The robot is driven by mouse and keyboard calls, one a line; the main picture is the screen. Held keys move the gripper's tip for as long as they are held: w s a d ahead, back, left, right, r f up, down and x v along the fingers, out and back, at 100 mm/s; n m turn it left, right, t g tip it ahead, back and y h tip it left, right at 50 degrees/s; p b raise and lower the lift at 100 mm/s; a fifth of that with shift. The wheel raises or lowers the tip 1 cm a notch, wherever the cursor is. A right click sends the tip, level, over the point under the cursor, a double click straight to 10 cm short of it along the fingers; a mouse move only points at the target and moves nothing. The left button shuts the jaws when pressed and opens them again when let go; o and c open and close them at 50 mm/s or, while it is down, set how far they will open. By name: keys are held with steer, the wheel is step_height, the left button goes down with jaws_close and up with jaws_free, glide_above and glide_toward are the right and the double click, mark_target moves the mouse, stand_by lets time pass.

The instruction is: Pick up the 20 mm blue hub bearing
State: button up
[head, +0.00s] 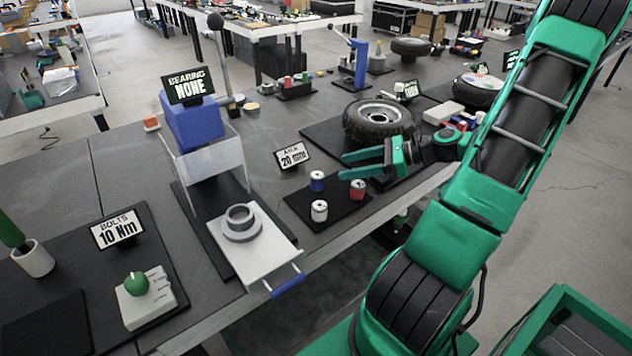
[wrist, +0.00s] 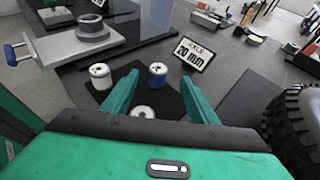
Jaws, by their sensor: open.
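The blue hub bearing (head: 317,181) stands upright on a dark mat (head: 300,207) beside the "20 mm" axle sign (head: 292,156). A white bearing (head: 319,211) stands in front of it and a red bearing (head: 358,190) to its right. My gripper (head: 344,166) is open and empty, above the mat on the right side. In the wrist view, the blue bearing (wrist: 157,75) shows beyond and between the fingertips, apart from them. The white bearing (wrist: 100,76) is left of the fingers. A third bearing's pale top (wrist: 143,112) lies nearer, between the fingers, its side mostly hidden.
A press with a clear guard (head: 212,163) and a tray holding a grey ring (head: 240,223) stands left of the mat. A tyred wheel (head: 379,117) lies behind my gripper. A "10 Nm" bolts sign (head: 117,229) and a green knob (head: 136,284) are at front left.

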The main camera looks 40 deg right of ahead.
mark_target(321, 174)
steer(key=x, duration=0.3)
steer(key=shift+w+a+f, duration=0.2)
steer(key=shift+a, duration=0.1)
steer(key=shift+f+x, duration=0.2)
steer(key=shift+x, duration=1.1)
steer(key=shift+f+x, duration=0.15)
steer(key=shift+x, duration=1.1)
steer(key=shift+s+d, duration=0.1)
steer(key=c, duration=1.2)
